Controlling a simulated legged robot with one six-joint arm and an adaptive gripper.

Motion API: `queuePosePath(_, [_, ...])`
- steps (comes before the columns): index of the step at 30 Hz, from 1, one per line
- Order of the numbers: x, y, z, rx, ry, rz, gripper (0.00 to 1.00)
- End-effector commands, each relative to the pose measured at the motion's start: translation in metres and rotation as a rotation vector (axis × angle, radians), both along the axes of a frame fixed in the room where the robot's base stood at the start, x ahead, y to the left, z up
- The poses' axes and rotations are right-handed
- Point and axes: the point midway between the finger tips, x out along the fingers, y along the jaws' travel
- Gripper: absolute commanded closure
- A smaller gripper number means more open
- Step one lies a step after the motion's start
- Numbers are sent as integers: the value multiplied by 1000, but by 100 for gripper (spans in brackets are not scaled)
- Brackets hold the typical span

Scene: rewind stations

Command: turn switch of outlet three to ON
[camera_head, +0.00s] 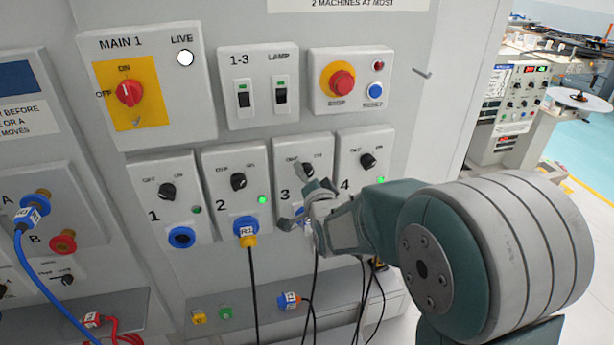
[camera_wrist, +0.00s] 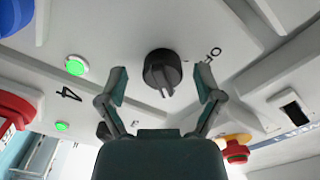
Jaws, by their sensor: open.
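The switch of outlet three is a black rotary knob (camera_head: 308,170) on a light panel marked 3, with OFF and ON lettering above it. In the wrist view a black knob (camera_wrist: 162,72) with a pale pointer line sits between my fingers. Its setting is hard to tell. My gripper (camera_wrist: 162,84) is open, with one finger on each side of the knob and visible gaps. In the head view my gripper (camera_head: 300,203) covers the lower part of the outlet three panel; its socket and lamp are hidden there.
Outlet two's knob (camera_head: 238,182) is to the left and outlet four's knob (camera_head: 367,160) to the right, both with lit green lamps. A red stop button (camera_head: 342,84) is above. Black cables (camera_head: 252,300) hang below the outlets.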

Motion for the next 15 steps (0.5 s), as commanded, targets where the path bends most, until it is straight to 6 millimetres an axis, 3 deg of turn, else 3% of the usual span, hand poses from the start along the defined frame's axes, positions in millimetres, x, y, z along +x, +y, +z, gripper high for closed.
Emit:
queuePosePath(7, [-15,-5,2,1,-3,0,16])
queuePosePath(15, [-69,-19,1,-1,-2,0,16])
